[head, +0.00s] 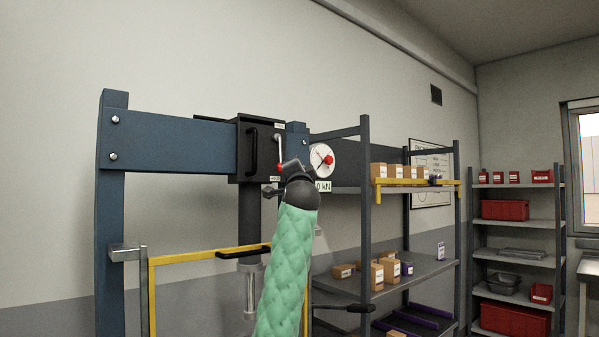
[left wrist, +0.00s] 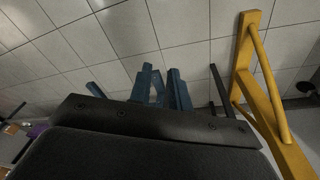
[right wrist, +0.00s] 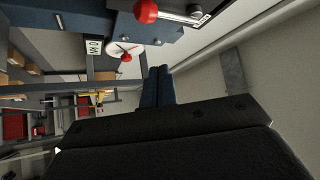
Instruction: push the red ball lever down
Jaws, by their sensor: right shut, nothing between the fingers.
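The lever is a silver rod with a red ball on its end, on the black box of the blue press. In the head view the ball (head: 280,167) is partly hidden at the rod's lower end, beside my right gripper (head: 291,164). In the right wrist view the ball (right wrist: 146,11) is large at the top edge, and my right fingers (right wrist: 158,86) are shut, empty and apart from it. My left gripper (left wrist: 162,88) shows only in the left wrist view, its fingers a little apart with nothing between them, above a tiled floor.
A round white gauge (head: 319,155) with a red knob (head: 328,160) is just right of the lever. A yellow guard frame (head: 195,257) stands in front of the press. Shelves (head: 415,268) with small boxes stand to the right. A yellow bracket (left wrist: 250,70) is beside my left gripper.

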